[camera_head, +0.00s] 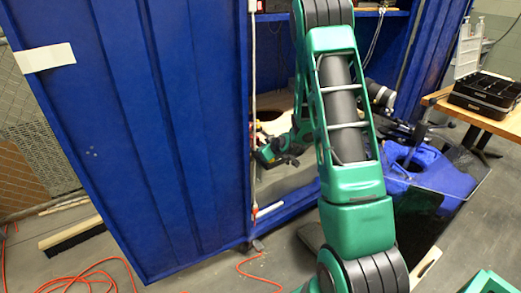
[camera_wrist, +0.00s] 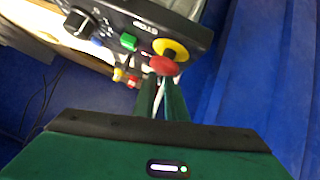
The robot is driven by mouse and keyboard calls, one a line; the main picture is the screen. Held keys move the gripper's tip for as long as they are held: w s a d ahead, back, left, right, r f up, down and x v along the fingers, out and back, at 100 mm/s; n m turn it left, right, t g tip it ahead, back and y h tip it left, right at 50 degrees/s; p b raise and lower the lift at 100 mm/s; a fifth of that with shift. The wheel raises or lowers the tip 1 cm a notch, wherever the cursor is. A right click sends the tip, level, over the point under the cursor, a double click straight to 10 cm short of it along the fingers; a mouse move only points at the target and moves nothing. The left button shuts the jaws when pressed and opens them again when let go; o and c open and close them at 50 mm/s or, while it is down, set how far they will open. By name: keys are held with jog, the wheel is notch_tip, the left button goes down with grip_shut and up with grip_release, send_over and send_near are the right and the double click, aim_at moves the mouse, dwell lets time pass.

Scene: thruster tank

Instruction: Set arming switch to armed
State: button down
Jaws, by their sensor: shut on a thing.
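A black control box (camera_wrist: 115,22) shows at the top of the wrist view, turned so its STOP lettering is upside down. It carries a black knob (camera_wrist: 78,22), a green button (camera_wrist: 128,42) and a red mushroom-shaped knob (camera_wrist: 163,66) with a yellow ring (camera_wrist: 170,49). I cannot tell which control is the arming switch. My gripper (camera_wrist: 163,80) is closed, its green fingertips at the red knob, with the knob between or against them. In the head view my gripper (camera_head: 277,153) is inside the blue cabinet opening, and the box is hard to make out.
A blue cabinet door (camera_head: 130,130) stands open at left. A wooden table (camera_head: 490,115) with a black tray (camera_head: 485,95) is at right. An orange cable (camera_head: 90,280) lies on the floor. Blue cloth (camera_head: 435,170) lies right of my arm.

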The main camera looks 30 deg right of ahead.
jog(key=shift+s+f+t, duration=0.2)
jog(key=shift+t, duration=0.2)
jog(key=c, duration=2.1)
grip_release()
jog(key=shift+r, duration=0.1)
jog(key=v, duration=1)
jog(key=shift+s+r, duration=0.1)
jog(key=shift+s, duration=0.15)
